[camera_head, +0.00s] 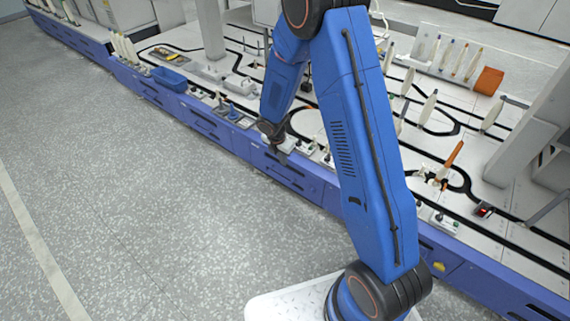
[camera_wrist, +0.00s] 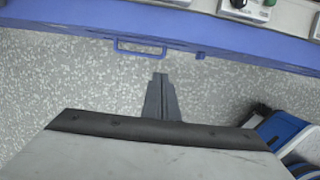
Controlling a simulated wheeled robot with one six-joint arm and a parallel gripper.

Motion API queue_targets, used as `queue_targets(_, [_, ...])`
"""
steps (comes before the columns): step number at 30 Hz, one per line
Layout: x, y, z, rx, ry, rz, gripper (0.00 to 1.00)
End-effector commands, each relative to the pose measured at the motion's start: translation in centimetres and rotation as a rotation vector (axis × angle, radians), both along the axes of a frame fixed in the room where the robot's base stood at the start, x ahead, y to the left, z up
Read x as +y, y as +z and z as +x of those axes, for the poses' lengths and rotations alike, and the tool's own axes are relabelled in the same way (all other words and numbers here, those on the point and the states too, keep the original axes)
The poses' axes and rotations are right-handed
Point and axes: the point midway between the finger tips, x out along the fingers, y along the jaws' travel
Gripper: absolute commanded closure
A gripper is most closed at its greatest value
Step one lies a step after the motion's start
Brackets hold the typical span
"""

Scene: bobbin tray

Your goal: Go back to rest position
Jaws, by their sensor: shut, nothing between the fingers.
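My gripper (camera_wrist: 160,80) is shut and empty in the wrist view, its dark fingers together. The fingers show over the speckled grey floor, below the blue bench front (camera_wrist: 185,46) in that picture. In the head view my gripper (camera_head: 282,157) is small and dark at the end of my bent blue arm, beside the bench's front edge. I cannot tell whether it touches the bench. The arm hides part of the bench top behind it.
The long bench (camera_head: 318,187) has blue drawers with handles. On its white top are a blue bin (camera_head: 169,78), several upright bobbins, an orange-tipped bobbin (camera_head: 451,160) and an orange box (camera_head: 489,80). The grey floor (camera_head: 130,200) at left is clear.

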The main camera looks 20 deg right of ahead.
Motion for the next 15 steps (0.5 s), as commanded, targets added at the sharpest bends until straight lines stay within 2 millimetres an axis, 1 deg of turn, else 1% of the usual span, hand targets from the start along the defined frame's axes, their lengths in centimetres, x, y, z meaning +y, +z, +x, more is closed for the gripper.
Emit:
queue_targets(3, [0.1, 0.6, -0.1, -0.001, 0.001, 0.0, 1.0])
queue_targets(10, [0.1, 1.1, -0.2, -0.005, -0.009, 0.002, 1.0])
queue_targets(13, [-0.3, 2.6, -0.4, -0.022, -0.055, 0.008, 1.0])
queue_targets(15, [-0.7, 4.4, -0.7, -0.042, -0.11, 0.015, 1.0])
